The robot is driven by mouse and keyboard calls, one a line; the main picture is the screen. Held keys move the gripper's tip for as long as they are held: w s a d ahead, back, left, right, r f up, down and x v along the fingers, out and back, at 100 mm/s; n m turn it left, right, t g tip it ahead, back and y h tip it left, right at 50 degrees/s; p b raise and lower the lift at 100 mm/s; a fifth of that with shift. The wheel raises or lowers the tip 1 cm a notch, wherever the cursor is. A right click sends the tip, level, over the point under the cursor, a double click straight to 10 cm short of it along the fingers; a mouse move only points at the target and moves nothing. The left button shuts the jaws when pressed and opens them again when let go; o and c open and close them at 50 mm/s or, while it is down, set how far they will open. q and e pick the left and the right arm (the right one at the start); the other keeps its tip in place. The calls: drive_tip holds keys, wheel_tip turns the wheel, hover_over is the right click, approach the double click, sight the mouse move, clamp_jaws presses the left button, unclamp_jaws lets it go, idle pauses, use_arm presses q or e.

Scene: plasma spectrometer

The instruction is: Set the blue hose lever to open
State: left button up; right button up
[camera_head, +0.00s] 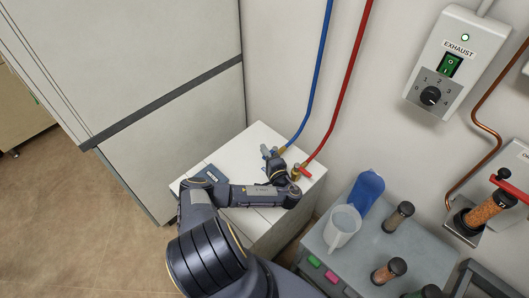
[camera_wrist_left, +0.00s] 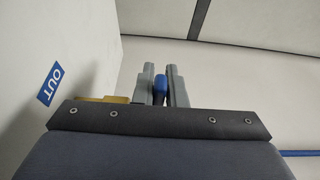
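The blue hose (camera_head: 319,80) comes down the wall to a brass fitting on the white box (camera_head: 262,139). My left gripper (camera_head: 270,154) is at this fitting and covers most of the lever in the head view. In the left wrist view the blue lever (camera_wrist_left: 159,88) sits between the two grey fingers of my left gripper (camera_wrist_left: 162,80). The fingers lie close against both its sides, so the gripper looks shut on it. Part of a brass fitting (camera_wrist_left: 100,99) shows to the left. The lever's exact angle is hard to tell. My right gripper is out of view.
A red hose (camera_head: 346,90) ends at a red-handled valve (camera_head: 302,170) just right of my gripper. A grey cart (camera_head: 370,246) with a jug (camera_head: 342,226) and several sample jars stands to the right.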

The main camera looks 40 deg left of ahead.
use_arm(q)
drive_tip(key=o, duration=0.4)
drive_tip(key=shift+a, duration=0.1)
drive_tip(key=b+v, duration=0.1)
drive_tip(key=v, duration=0.7)
drive_tip(key=shift+a, duration=0.1)
drive_tip(key=shift+r, duration=0.1)
